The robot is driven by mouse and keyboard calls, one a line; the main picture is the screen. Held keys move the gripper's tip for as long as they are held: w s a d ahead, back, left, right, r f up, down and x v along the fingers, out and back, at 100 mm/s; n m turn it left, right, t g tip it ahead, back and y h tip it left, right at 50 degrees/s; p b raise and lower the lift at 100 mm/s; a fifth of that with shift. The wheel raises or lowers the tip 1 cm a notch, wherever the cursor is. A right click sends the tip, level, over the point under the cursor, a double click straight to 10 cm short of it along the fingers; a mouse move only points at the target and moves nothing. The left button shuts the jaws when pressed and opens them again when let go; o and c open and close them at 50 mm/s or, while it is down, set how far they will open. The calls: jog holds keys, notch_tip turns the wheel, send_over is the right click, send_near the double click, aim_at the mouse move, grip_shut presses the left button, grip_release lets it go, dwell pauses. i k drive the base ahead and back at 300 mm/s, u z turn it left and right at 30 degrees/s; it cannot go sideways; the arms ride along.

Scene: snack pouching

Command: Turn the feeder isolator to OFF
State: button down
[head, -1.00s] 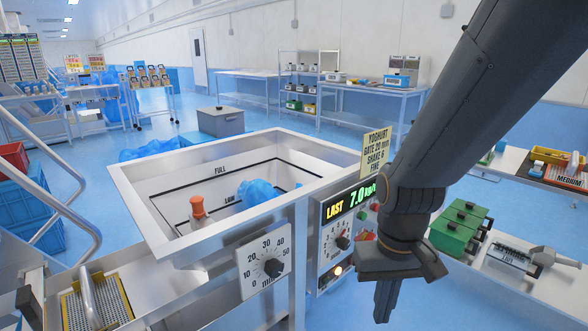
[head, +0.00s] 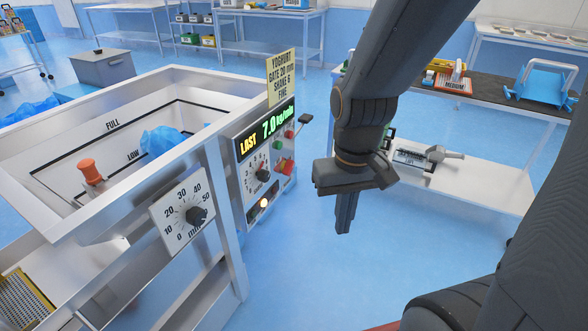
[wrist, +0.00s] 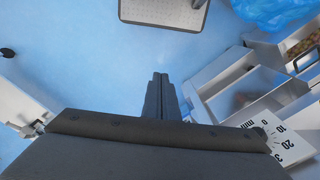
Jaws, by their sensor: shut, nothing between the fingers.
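The feeder's control panel (head: 266,170) faces me in the head view, left of my arm. The fingers also show in the wrist view (wrist: 160,78).
The hopper (head: 228,95) with a blue bag and an orange knob stands left. A gate dial (head: 181,212) is on its front. A yellow sign (head: 282,77) rises above the panel. A bench (head: 480,165) stands right. Blue floor (head: 300,285) lies open below my gripper.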

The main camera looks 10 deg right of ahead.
aim_at(288, 165)
jog(key=k, duration=1)
jog(key=z, duration=1.05)
jog(key=i, duration=1.25)
jog(key=u, duration=1.5)
